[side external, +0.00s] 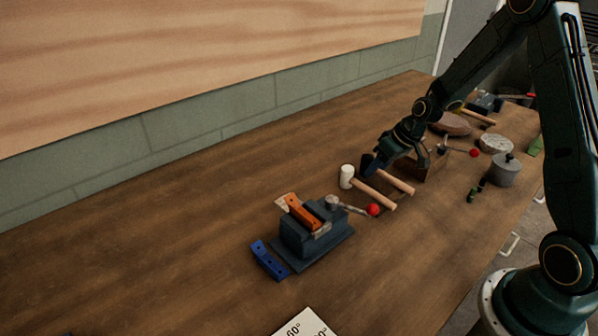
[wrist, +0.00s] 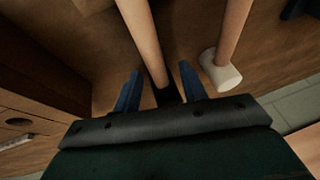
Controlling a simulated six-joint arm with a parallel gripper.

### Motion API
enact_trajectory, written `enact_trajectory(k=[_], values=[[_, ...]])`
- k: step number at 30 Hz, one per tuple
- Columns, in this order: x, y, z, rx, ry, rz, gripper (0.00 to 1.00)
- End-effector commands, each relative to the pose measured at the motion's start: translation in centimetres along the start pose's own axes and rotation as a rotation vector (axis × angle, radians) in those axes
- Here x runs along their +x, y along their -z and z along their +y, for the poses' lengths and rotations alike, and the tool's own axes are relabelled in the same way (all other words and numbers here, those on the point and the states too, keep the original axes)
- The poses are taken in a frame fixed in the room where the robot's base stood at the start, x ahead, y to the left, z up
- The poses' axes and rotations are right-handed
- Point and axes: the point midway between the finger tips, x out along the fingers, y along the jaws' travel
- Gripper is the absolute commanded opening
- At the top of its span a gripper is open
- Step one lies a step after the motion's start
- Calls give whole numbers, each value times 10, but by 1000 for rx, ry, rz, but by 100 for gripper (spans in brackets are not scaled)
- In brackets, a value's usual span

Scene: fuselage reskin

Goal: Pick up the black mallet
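The black mallet (side external: 400,183) lies on the wooden bench, its pale wooden handle pointing to the lower right. In the wrist view its handle (wrist: 143,40) runs between my two blue fingers, with part of the dark head near the gripper body. My gripper (wrist: 159,72) is open, one finger on each side of the handle, with visible gaps. In the side view my gripper (side external: 384,159) is low over the head end and partly hides it. How high the fingertips are above the bench is hard to tell.
A white-headed mallet (side external: 346,177) lies close beside; its head shows right of my fingers in the wrist view (wrist: 220,70). A wooden block (side external: 428,168) and a grey pot (side external: 505,170) are right.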

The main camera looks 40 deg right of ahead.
Motion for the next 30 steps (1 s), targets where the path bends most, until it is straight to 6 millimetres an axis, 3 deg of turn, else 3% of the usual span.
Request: enact_trajectory(k=[1,6,7,20,30], values=[[0,0,0,0,0,0,35],[0,0,0,0,0,0,1],[0,0,0,0,0,0,0],[-4,2,-1,-1,0,3,0],[-33,15,-6,-2,-2,6,0]])
